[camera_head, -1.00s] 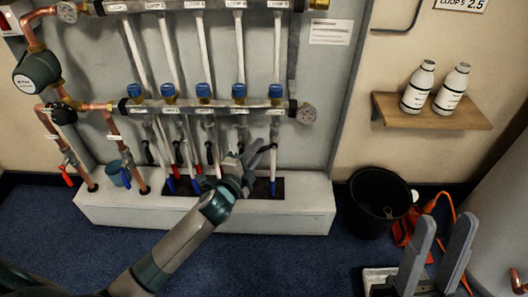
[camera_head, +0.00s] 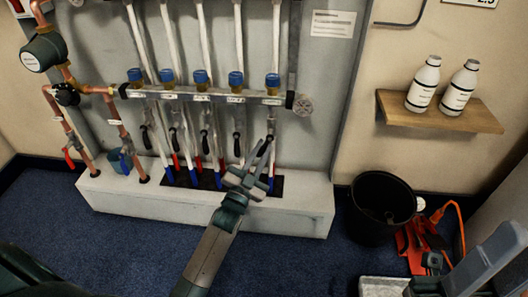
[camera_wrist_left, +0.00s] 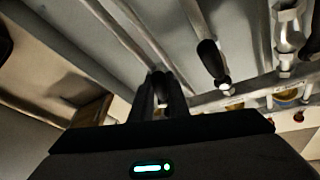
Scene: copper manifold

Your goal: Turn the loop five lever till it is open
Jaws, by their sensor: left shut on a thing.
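The loop five lever (camera_head: 270,138) is the black handle under the rightmost blue-capped valve of the lower manifold bar. My left gripper (camera_head: 266,148) reaches up to it from below and is shut on it. In the left wrist view the two dark fingers (camera_wrist_left: 160,98) stand close together with the lever's dark end (camera_wrist_left: 159,77) between them. The fingers hide most of the lever, so its exact angle is unclear. My right gripper (camera_head: 470,265) is partly in view at the bottom right, away from the manifold; its jaw gap does not show clearly.
The neighbouring black lever (camera_head: 238,144) hangs close to the left; it also shows in the wrist view (camera_wrist_left: 211,60). Below is a white plinth (camera_head: 290,218). A black bucket (camera_head: 378,215) and orange tool (camera_head: 415,245) stand right. Two bottles stand on a wooden shelf (camera_head: 440,117).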

